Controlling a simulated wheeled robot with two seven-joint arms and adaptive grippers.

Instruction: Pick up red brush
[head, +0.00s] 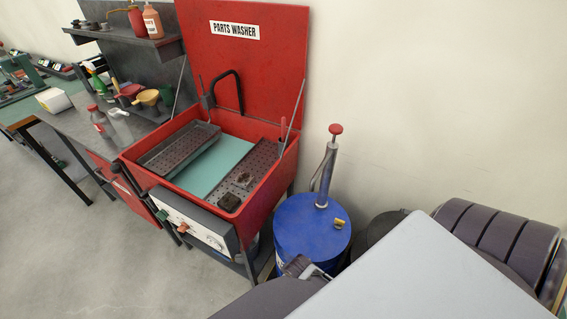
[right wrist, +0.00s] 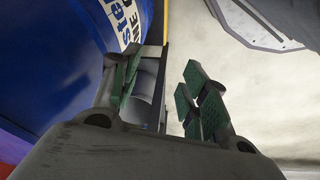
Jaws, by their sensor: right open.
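A thin reddish upright shape (head: 283,128) stands at the right side of the red parts washer (head: 262,190) in the head view. It may be the red brush, but it is too small to tell. My right gripper (right wrist: 160,85) is open in the right wrist view, with green finger pads and nothing between them. It is low beside the blue drum (right wrist: 50,60), well away from the washer. In the head view the right gripper (head: 308,268) shows partly in front of the drum, mostly hidden by my arm. My left gripper is out of view.
The washer's lid is raised, with a black spout (head: 226,85) and a dark block (head: 229,202) inside. A pump with a red knob (head: 336,129) rises from the blue drum. A bench (head: 70,122) with bottles and funnels is at left. Open floor lies front left.

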